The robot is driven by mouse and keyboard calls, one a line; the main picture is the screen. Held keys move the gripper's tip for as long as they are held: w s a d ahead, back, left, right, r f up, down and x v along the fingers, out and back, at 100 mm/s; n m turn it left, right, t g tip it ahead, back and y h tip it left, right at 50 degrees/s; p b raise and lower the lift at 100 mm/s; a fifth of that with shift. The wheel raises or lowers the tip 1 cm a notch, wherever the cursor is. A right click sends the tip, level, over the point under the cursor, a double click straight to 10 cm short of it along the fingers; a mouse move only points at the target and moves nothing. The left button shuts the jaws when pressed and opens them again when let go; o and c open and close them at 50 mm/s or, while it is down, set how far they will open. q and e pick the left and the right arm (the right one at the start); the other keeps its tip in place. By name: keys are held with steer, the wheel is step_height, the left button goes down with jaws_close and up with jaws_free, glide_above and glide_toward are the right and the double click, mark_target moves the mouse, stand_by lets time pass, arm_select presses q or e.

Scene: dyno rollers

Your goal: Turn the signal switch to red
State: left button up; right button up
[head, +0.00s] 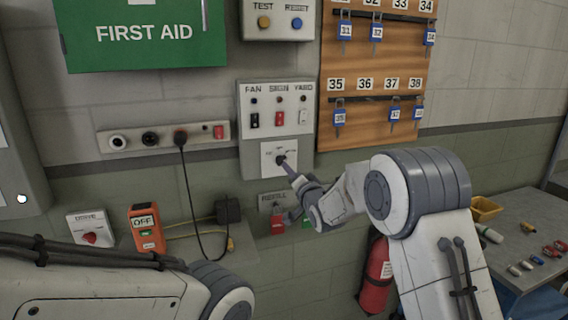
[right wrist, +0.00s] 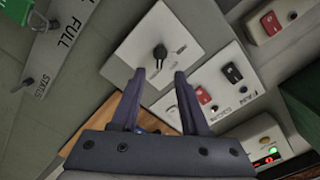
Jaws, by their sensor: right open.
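A white plate (head: 268,167) with a small black rotary knob (head: 280,159) sits on the wall, below a panel of three rocker switches. In the right wrist view the plate (right wrist: 130,50) shows the knob (right wrist: 159,52) near its middle. The small marks around the knob are too blurred to read, so I cannot confirm which setting it points to. My right gripper (head: 286,168) is open in front of the knob. In the right wrist view its fingers (right wrist: 156,76) straddle the line to the knob, apart from it. My left gripper is out of view.
The rocker panel (head: 278,100) is just above the plate. A socket strip (head: 165,139) with a black cable is to the left, a key board (head: 355,145) to the right. A red extinguisher (head: 377,275) hangs below my right arm. A cluttered table (head: 520,240) stands at right.

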mark_target(282, 162)
steer(key=p+x, duration=0.2)
steer(key=x, duration=0.5)
steer(key=shift+w+f, duration=0.1)
steer(key=shift+w, duration=0.1)
jaws_close()
